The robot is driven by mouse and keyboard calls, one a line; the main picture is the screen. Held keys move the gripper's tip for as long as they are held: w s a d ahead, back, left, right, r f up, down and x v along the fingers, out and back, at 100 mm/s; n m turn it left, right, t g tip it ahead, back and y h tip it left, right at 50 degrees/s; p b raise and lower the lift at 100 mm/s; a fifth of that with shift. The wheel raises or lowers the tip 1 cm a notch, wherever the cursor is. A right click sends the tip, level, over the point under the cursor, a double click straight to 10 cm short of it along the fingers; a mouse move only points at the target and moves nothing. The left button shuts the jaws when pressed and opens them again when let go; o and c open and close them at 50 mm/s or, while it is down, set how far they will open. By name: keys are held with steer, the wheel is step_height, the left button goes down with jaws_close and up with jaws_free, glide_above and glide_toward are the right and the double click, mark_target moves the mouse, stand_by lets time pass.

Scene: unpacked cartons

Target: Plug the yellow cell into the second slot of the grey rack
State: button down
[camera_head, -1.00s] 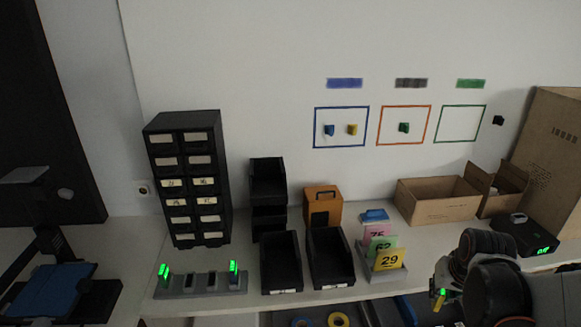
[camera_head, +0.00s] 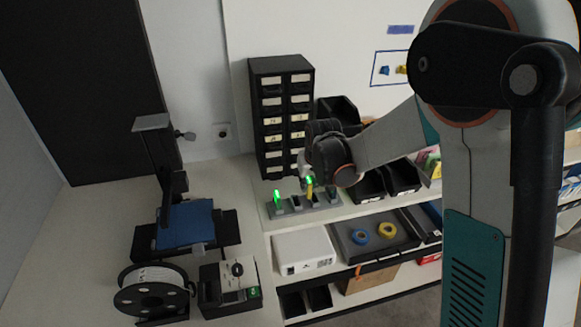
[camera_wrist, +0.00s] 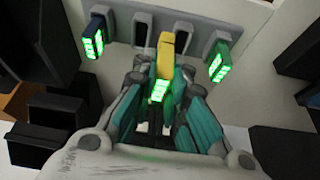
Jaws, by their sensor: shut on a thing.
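The yellow cell (camera_wrist: 166,55) is held between the fingers of my gripper (camera_wrist: 157,92), with a green light glowing on its near end. In the head view the yellow cell (camera_head: 309,191) is upright at the grey rack (camera_head: 272,212), near its middle slots. In the wrist view the grey rack (camera_wrist: 118,28) lies across the top, with empty slots around the cell's far end. I cannot tell whether the cell's end is inside a slot. A dark blue lit cell (camera_wrist: 96,34) and a green lit cell (camera_wrist: 219,62) sit in the outer slots.
A black drawer cabinet (camera_head: 283,110) stands behind the rack, and black bins (camera_head: 402,176) are to its right. A printer-like machine with a blue bed (camera_head: 185,222) is at the left. A lower shelf holds a white box (camera_head: 303,252).

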steer(key=shift+w+a+f+b, duration=0.45)
steer(key=shift+a+f, duration=0.1)
steer(key=shift+f, duration=0.3)
steer(key=shift+w+a+f+b, duration=0.4)
steer(key=shift+a+f, duration=0.2)
steer(key=shift+f, duration=0.25)
steer(key=shift+w+a+f+b, duration=0.45)
steer(key=shift+a+f, duration=0.1)
steer(key=shift+f, duration=0.3)
steer(key=shift+f+b, duration=0.95)
steer(key=shift+b, duration=0.3)
stand_by(1.5)
steer(key=c, duration=1.5)
jaws_free()
steer(key=shift+c, duration=0.2)
steer(key=shift+r, duration=0.1)
steer(key=v, duration=1.2)
